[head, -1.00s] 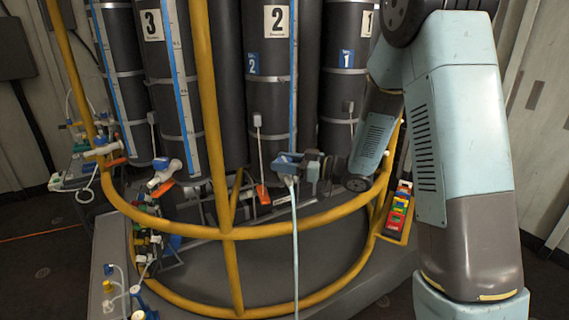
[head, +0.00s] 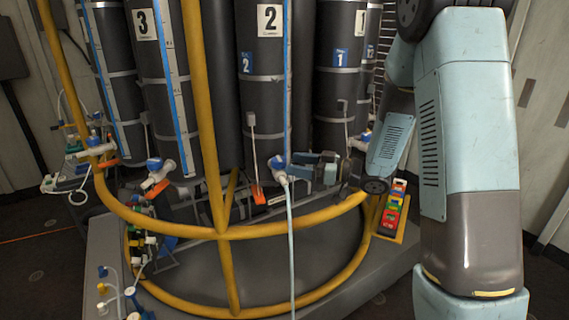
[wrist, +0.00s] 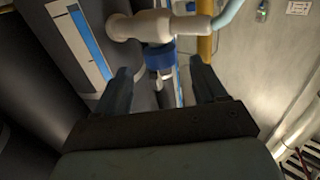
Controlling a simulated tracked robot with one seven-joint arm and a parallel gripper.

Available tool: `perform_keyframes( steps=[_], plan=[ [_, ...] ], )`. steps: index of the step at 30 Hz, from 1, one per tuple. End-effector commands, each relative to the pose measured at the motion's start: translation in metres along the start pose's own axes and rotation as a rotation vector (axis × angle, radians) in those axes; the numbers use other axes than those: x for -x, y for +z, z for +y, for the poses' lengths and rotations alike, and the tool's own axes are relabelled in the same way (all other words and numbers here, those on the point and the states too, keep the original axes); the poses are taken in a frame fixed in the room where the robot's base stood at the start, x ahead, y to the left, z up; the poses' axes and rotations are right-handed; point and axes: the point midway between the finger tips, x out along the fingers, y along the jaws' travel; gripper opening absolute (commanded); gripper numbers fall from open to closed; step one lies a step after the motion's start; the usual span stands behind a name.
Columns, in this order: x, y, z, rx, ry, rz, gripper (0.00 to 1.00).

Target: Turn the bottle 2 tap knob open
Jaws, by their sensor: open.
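The bottle 2 tap knob (head: 277,161) is blue and sits on a white tap body (head: 281,177) low in front of the black bottle 2 (head: 262,95). A pale hose hangs from this tap. In the wrist view the blue knob (wrist: 160,54) lies ahead, between the lines of my two fingers, under the white tap body (wrist: 150,25). My gripper (head: 300,165) is just right of the knob, pointing left at it, open and empty. In the wrist view, both dark fingers of my gripper (wrist: 162,78) are spread, with the knob beyond their tips. Whether a finger touches it, I cannot tell.
A yellow rail (head: 270,231) curves in front of the bottles, with an upright post (head: 205,110) left of bottle 2. The bottle 3 tap (head: 158,172) is to the left. A tray of coloured blocks (head: 392,212) is at right. An orange tag (head: 257,195) hangs near the tap.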

Motion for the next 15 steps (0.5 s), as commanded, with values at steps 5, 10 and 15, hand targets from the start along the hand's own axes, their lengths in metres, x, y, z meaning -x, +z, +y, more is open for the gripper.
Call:
perform_keyframes(
  steps=[5,10,15],
  plan=[
    [0.036,0.0,0.002,0.001,0.005,0.0,0.71],
    [0.061,0.0,0.001,0.0,0.003,0.0,0.71],
    [0.074,0.001,0.001,0.0,0.001,0.0,0.71]
  ],
)
